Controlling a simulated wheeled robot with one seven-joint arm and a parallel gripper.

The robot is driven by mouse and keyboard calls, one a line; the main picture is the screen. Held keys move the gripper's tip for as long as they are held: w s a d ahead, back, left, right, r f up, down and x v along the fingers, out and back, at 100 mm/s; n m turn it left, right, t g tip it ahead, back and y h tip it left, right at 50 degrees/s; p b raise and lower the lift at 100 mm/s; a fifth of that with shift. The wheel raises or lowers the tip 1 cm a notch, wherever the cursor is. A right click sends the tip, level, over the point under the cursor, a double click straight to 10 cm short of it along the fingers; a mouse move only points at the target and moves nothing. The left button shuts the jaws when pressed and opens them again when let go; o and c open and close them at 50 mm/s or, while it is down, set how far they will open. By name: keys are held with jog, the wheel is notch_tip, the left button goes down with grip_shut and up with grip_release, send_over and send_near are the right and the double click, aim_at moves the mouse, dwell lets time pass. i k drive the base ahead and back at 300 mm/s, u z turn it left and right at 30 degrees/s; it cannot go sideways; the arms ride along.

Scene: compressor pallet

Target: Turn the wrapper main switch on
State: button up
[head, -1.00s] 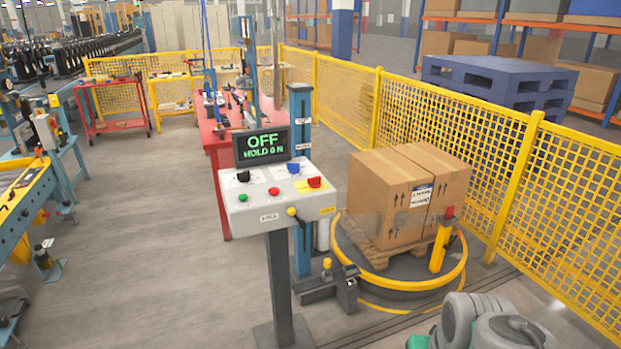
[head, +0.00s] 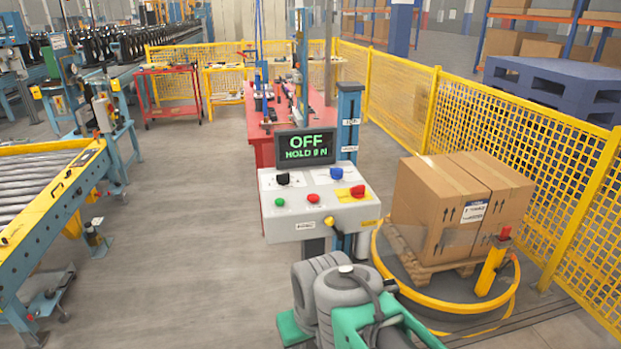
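The wrapper control panel (head: 320,209) is a light grey sloped box on a post, in the middle of the head view. Its display (head: 305,147) reads OFF and HOLD 0 N. A red rotary knob (head: 357,191) sits on a yellow plate at the panel's right; it looks like the main switch. A black knob (head: 283,179), a blue knob (head: 337,173), a green button (head: 280,202) and a red button (head: 313,198) are also on top. A yellow knob (head: 329,222) is at the front edge. My grey and green arm is in front, below the panel; my gripper's fingers do not show.
Taped cartons (head: 460,205) stand on a wooden pallet on the turntable, with its yellow ring (head: 446,306), to the right. A yellow mesh fence (head: 490,135) runs behind. A roller conveyor (head: 50,200) is at left. The grey floor (head: 190,250) between conveyor and panel is clear.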

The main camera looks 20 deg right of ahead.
aim_at(356, 191)
jog(key=u, duration=0.1)
jog(key=i, duration=0.9)
jog(key=z, duration=0.3)
